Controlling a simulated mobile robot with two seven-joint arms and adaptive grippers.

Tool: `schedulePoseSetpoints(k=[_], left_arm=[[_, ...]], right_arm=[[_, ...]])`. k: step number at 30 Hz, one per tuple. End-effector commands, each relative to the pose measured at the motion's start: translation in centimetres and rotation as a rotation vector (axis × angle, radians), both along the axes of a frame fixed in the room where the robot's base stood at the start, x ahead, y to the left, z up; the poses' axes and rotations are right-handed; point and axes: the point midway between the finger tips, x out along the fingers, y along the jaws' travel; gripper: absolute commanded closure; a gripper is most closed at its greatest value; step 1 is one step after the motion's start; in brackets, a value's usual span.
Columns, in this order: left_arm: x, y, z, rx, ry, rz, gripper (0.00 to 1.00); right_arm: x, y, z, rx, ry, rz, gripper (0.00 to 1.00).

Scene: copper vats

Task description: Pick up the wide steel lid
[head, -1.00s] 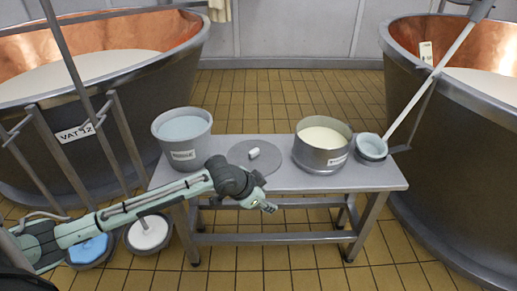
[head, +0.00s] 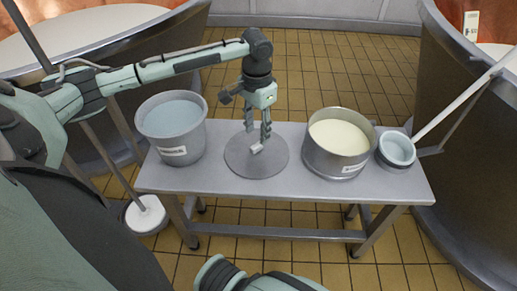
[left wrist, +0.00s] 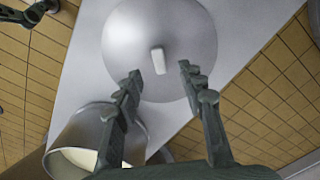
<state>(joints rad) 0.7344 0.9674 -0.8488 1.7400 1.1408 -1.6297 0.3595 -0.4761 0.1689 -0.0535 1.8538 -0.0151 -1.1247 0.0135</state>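The wide steel lid (head: 238,159) is a flat grey disc lying on the bench, with a small pale handle (head: 257,149) at its middle. In the left wrist view the lid (left wrist: 195,32) fills the upper middle, with its handle (left wrist: 158,61) upright in the picture. My left gripper (head: 258,131) points down just above the handle. In the left wrist view its fingers (left wrist: 160,71) are spread, and the handle shows beyond the gap between their tips. I see no contact with the handle. My right gripper is not in view.
The steel bench (head: 290,185) also carries a bucket of bluish liquid (head: 172,152) left of the lid. A pot of cream-coloured liquid (head: 322,166) and a small long-handled vessel (head: 393,160) stand to the right. Copper vats flank the bench.

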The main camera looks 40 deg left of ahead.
Motion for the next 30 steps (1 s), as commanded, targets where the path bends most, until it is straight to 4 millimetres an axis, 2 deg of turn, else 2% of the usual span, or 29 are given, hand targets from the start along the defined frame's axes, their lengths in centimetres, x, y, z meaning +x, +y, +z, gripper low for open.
schedulePoseSetpoints(k=[9,19,28,30], left_arm=[[-0.3,0.0,-4.4,0.001,-0.002,-0.001,0.6],[-0.3,0.0,-5.0,0.0,-0.004,-0.003,0.62],[-0.3,0.0,-5.0,0.0,-0.004,-0.002,0.99],[-0.3,0.0,-5.0,0.0,-0.004,-0.002,1.0]], right_arm=[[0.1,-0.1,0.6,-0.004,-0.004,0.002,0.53],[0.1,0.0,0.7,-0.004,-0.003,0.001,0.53],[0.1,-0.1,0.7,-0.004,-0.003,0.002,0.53],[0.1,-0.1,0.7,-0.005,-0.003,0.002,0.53]])
